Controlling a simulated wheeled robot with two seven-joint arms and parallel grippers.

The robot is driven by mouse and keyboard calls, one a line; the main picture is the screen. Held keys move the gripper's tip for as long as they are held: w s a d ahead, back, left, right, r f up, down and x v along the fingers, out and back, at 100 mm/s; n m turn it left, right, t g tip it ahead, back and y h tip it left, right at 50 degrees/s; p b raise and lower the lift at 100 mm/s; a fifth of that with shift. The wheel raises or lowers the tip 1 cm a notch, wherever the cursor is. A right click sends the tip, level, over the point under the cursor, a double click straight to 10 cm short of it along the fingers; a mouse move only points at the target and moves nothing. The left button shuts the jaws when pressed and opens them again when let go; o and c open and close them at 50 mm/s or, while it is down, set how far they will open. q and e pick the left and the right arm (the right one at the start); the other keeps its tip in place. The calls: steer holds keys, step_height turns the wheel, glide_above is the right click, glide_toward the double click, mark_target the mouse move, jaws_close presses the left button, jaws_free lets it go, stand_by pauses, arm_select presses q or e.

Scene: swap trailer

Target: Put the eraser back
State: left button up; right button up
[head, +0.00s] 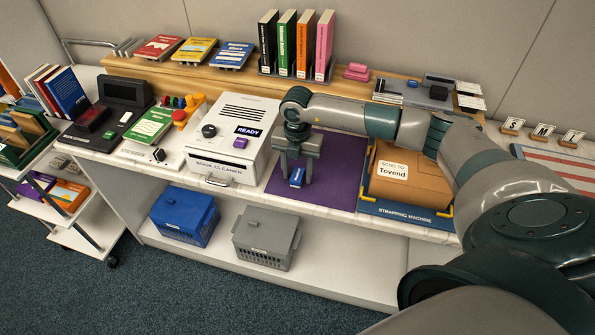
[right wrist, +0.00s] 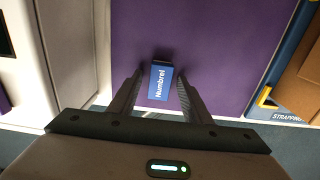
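A small blue block with white lettering, likely the eraser (head: 297,177), lies on the purple mat (head: 340,168) in the head view. It also shows in the right wrist view (right wrist: 160,82), where its label looks like "Numbrel". My right gripper (head: 297,172) points down over the mat around the block. In the right wrist view the open fingers (right wrist: 160,84) stand on either side of it, with a gap showing at each side. I cannot tell the exact height of the fingertips. My left gripper is not in view.
The white book cleaner (head: 236,136) stands left of the mat, the strapping machine (head: 405,213) with a brown parcel (head: 410,176) right. Behind runs a wooden shelf (head: 218,77) with upright books (head: 286,45) and pink blocks (head: 357,72). Blue (head: 185,214) and grey (head: 266,238) crates stand below.

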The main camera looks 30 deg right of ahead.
mark_target(297, 174)
steer(key=shift+r, duration=0.15)
steer(key=shift+r, duration=0.4)
step_height(297, 174, up, 11)
steer(key=b, duration=0.4)
steer(key=shift+r, duration=0.15)
